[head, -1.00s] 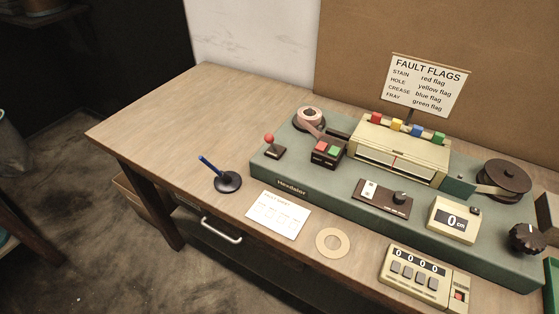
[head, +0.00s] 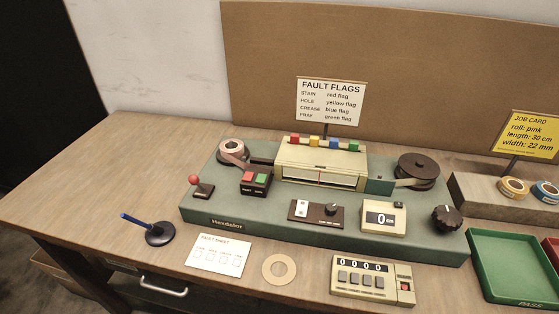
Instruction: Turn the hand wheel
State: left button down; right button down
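The hand wheel is a dark, lobed knob (head: 445,219) at the right end of the green winding machine (head: 225,221). A pink tape roll (head: 232,151) sits at the machine's left, and a dark take-up reel (head: 418,168) sits at its right. The cream length display (head: 384,218) reads 0 cm. Neither of my grippers shows in the head view.
A job card (head: 532,135) reads pink, 30 cm, 22 mm. A green PASS tray (head: 515,268) stands at the right. A counter (head: 372,281), a card ring (head: 279,269), a fault sheet (head: 217,253) and a pen stand (head: 160,234) lie in front. The table's left is bare.

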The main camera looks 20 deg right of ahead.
aim_at(445, 218)
jog(key=l+z, duration=0.1)
jog(key=z, duration=0.3)
jog(key=l+z, duration=0.15)
jog(key=z, duration=0.25)
jog(key=l+z, duration=0.15)
jog(key=z, duration=0.25)
jog(key=l+z, duration=0.15)
jog(key=z, duration=0.3)
